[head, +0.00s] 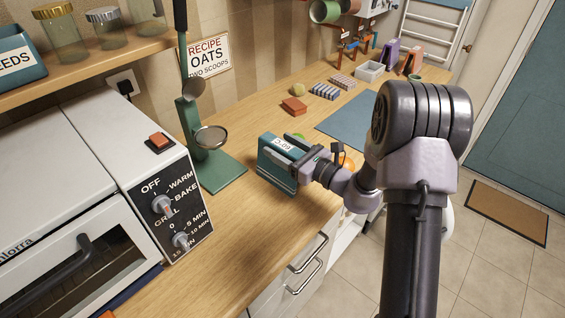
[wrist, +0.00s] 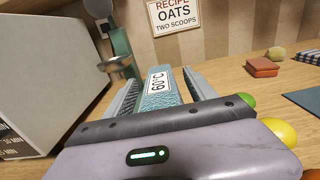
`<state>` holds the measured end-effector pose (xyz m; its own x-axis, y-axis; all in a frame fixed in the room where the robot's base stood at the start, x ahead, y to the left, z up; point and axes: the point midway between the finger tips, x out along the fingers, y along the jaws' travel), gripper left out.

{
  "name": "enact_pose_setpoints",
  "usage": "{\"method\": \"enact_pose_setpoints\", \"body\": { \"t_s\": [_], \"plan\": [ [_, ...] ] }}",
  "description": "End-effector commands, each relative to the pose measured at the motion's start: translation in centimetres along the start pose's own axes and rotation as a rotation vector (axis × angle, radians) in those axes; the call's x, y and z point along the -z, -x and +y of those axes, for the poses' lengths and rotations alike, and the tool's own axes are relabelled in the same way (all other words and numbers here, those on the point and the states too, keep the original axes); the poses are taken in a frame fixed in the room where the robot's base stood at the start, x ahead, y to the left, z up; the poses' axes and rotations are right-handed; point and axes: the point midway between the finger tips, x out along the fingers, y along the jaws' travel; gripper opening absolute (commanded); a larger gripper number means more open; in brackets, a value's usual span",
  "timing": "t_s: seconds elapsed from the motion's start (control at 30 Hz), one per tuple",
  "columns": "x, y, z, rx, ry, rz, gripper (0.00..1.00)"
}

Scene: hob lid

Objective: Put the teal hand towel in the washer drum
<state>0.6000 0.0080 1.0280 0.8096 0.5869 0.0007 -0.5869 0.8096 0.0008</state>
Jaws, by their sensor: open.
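The teal hand towel (head: 277,173) is a thick folded block near the counter's front edge in the head view. In the wrist view the towel (wrist: 155,98) has a rough weave and a white "60°C" label. My gripper (wrist: 160,88) is open, with one finger on each side of the towel. In the head view my gripper (head: 283,152) reaches it from the right. I cannot tell whether the fingers touch it. The washer drum is not clearly seen; a white rounded edge (head: 446,218) beside my arm below the counter may belong to the washer.
A green stand with a metal sieve (head: 211,137) and a white oven (head: 82,165) stand left of the towel. An orange (head: 347,162) lies close to my gripper. Drawer handles (head: 305,262) stick out below the counter.

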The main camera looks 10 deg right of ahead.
Motion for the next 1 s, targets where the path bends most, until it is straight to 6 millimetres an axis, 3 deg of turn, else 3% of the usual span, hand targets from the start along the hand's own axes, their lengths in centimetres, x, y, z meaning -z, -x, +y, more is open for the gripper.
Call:
{"method": "enact_pose_setpoints", "body": {
  "t_s": [0.07,0.4,0.8,1.0],
  "plan": [
    [0.0,0.0,0.0,0.000,0.000,0.000,0.65],
    [0.0,0.1,0.0,0.000,0.001,0.001,0.00],
    [-0.1,0.1,0.0,0.000,0.001,0.000,0.00],
    [-2.1,0.1,0.0,0.000,0.002,0.000,0.00]
  ]
}}
